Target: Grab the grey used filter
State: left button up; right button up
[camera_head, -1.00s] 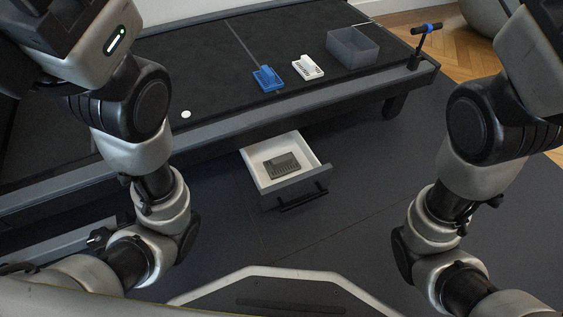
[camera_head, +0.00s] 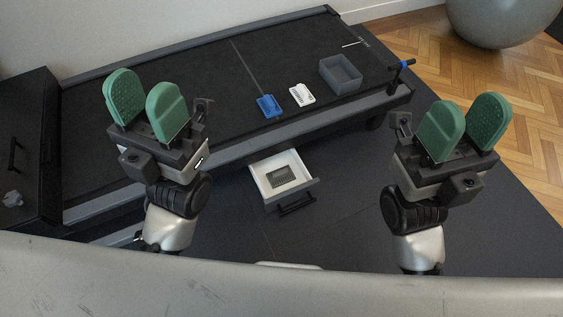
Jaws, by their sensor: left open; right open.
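The grey used filter (camera_head: 281,176) looks like a small dark grey ribbed block. It lies inside the open white drawer (camera_head: 262,184), below the front edge of the treadmill-like platform. My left gripper (camera_head: 145,106) has green finger pads, is open and empty, and is raised to the left of the drawer. My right gripper (camera_head: 464,126) also has green pads, is open and empty, and is raised to the right of the drawer. Neither gripper touches the filter.
On the black platform (camera_head: 200,111) lie a blue tool (camera_head: 269,106), a white ribbed piece (camera_head: 301,95) and an open grey bin (camera_head: 334,85). A black handle post (camera_head: 400,75) stands at its right corner. A dark cabinet (camera_head: 35,150) is at the left. The dark mat around the drawer is clear.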

aim_at(279, 177)
jog(key=i+l+u, duration=0.1)
jog(key=i+l, duration=0.25)
jog(key=i+l+u, duration=0.15)
jog(key=i+l, duration=0.2)
jog(key=l, duration=0.2)
jog(key=u, duration=1.3)
